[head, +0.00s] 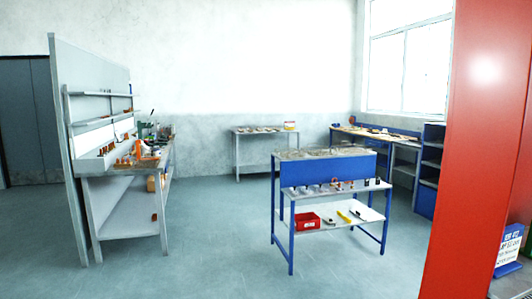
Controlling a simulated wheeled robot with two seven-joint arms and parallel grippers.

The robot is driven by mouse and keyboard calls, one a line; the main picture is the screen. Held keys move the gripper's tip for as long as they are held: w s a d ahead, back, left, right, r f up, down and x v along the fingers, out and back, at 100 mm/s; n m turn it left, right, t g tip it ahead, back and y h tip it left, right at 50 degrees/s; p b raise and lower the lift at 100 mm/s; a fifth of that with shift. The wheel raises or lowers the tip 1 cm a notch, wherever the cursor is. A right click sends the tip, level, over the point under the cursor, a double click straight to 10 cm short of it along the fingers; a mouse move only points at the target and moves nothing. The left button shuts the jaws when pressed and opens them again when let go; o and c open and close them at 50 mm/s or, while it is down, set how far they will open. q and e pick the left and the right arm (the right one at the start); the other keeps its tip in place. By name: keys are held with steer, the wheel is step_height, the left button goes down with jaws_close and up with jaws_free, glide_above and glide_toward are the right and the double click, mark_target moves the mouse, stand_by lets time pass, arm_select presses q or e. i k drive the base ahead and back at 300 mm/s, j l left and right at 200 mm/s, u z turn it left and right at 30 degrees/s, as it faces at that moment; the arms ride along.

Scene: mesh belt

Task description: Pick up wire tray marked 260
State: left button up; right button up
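No wire tray marked 260 can be made out in the head view. Neither of my grippers is in the picture, so their state does not show. A blue workbench (330,169) stands in the middle of the room with small items on its shelf. A red bin (307,221) sits on its lower shelf. The items on the benches are too small to read any marking.
A large red panel (478,150) blocks the right side. A blue sign (509,246) stands at the right edge. A grey bench (122,190) with shelves stands left. A table (262,131) and blue cabinets (428,170) are at the back. Grey floor (215,250) is clear between.

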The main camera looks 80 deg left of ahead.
mark_target(307, 151)
steer(key=u, duration=2.35)
steer(key=i+j+u, duration=0.25)
steer(key=i+u, duration=0.15)
steer(key=i, duration=0.3)
steer(key=i+u, duration=0.35)
steer(key=i, duration=0.4)
steer(key=i+z, duration=0.65)
steer(key=i, duration=0.2)
steer(key=i+j+z, duration=0.2)
steer(key=i+z, duration=0.6)
steer(key=i, duration=0.8)
steer(key=i+l+u, duration=0.45)
steer(key=i, duration=0.15)
steer(key=i+l+u, duration=0.4)
steer(key=i+l, duration=0.1)
steer(key=l, duration=0.1)
